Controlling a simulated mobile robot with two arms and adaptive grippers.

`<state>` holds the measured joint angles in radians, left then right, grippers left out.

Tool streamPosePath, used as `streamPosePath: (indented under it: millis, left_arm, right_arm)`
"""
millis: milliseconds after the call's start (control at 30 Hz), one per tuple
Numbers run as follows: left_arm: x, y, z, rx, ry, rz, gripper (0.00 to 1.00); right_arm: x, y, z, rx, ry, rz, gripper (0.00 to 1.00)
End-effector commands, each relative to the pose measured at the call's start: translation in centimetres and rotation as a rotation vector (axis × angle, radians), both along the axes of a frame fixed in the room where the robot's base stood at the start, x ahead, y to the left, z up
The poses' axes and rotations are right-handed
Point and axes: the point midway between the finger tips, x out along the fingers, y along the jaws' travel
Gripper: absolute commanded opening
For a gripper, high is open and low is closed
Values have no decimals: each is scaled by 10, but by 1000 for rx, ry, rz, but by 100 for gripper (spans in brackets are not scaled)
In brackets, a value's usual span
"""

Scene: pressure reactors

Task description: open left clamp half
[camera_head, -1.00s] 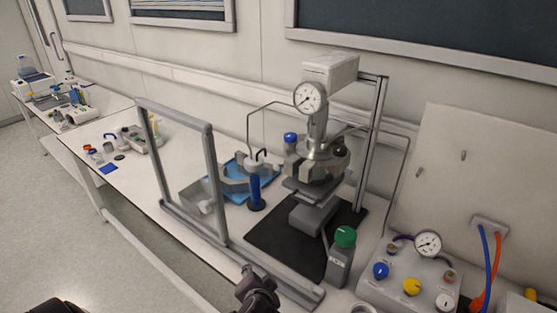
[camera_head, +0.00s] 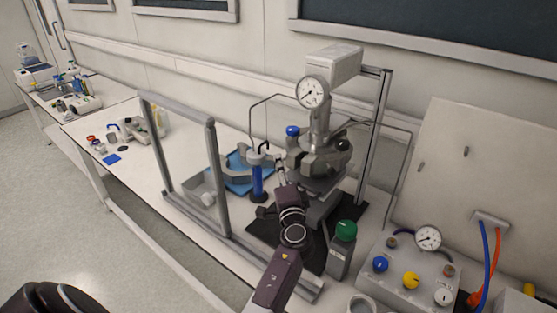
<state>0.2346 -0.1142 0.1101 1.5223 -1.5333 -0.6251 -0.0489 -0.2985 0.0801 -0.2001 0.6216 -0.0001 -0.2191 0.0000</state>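The pressure reactor (camera_head: 318,140) stands upright on its stand, with a round gauge above it. Its metal clamp (camera_head: 322,161) wraps the vessel head; the left clamp half lies on the side toward my gripper and is partly hard to make out.
A grey frame (camera_head: 218,185) rises on the bench's left. A green-capped bottle (camera_head: 343,251) and a control box (camera_head: 409,272) stand to the right. A blue tray (camera_head: 240,182) lies behind.

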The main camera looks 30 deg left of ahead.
Motion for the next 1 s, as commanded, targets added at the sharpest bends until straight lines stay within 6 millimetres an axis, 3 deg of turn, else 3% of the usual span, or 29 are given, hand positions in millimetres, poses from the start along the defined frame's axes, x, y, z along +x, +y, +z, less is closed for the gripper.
streamPosePath:
  millis: [267, 633, 933, 1000]
  left_arm:
    - [29, 25, 1, -2, -1, 0, 36]
    - [33, 29, 1, -3, 0, 0, 34]
    - [32, 29, 1, -3, 0, 0, 1]
    - [32, 29, 1, -3, 0, 0, 0]
  right_arm:
    - [-2, 1, -2, 0, 3, 0, 49]
    - [-2, 1, -2, 0, 4, 0, 49]
    - [-3, 0, -2, 0, 5, -1, 49]
    - [-3, 0, -2, 0, 5, -1, 49]
